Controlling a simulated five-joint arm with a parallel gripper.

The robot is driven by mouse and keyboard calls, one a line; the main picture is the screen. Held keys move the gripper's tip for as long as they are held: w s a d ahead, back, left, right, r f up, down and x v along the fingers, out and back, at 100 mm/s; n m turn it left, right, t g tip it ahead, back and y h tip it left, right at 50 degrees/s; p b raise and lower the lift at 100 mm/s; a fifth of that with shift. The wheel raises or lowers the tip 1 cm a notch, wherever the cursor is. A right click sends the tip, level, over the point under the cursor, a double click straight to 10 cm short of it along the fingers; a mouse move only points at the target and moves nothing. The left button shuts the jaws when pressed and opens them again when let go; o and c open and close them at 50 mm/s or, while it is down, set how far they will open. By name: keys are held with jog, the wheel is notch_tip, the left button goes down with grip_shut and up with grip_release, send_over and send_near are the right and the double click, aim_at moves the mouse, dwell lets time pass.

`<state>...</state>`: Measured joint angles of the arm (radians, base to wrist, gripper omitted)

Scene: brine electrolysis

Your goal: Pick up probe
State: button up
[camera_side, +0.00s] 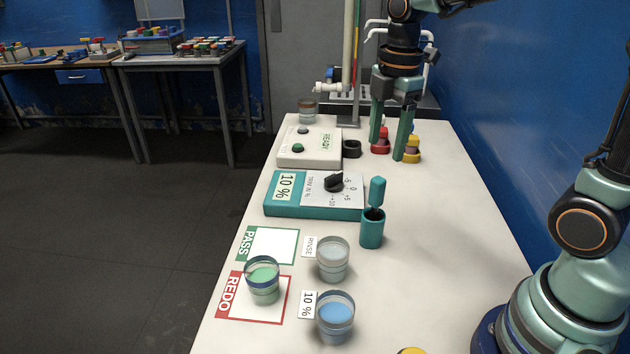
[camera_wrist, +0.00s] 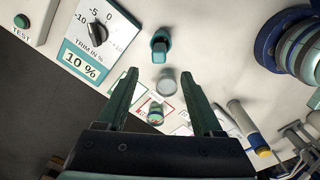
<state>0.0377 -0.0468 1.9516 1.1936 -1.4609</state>
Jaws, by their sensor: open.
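The probe (camera_side: 377,190) has a teal handle and stands upright in a teal holder (camera_side: 372,230) beside the teal meter (camera_side: 313,194). Its lower end is hidden inside the holder. In the wrist view the probe (camera_wrist: 160,42) shows from above, beyond the fingertips and close to the line midway between them. My gripper (camera_side: 388,153) is open and empty, with its fingers pointing down, farther back on the table than the probe. In the wrist view its two green fingers (camera_wrist: 163,80) stand wide apart, and nothing is between them in contact.
Red (camera_side: 380,142) and yellow (camera_side: 412,150) fittings stand close by my fingertips. A READY box (camera_side: 310,150) is behind the meter. Cups at the front are clear (camera_side: 333,262), green (camera_side: 262,282) and blue (camera_side: 335,318). A blue wall borders the right.

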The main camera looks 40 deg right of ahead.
aim_at(377, 193)
jog(key=shift+w+d+f+n+g, duration=0.1)
jog(key=shift+w+f+n+g, duration=0.25)
jog(key=shift+n, duration=0.35)
jog(key=shift+f, duration=0.4)
notch_tip(377, 193, down, 11)
jog(key=shift+f, duration=0.1)
grip_shut()
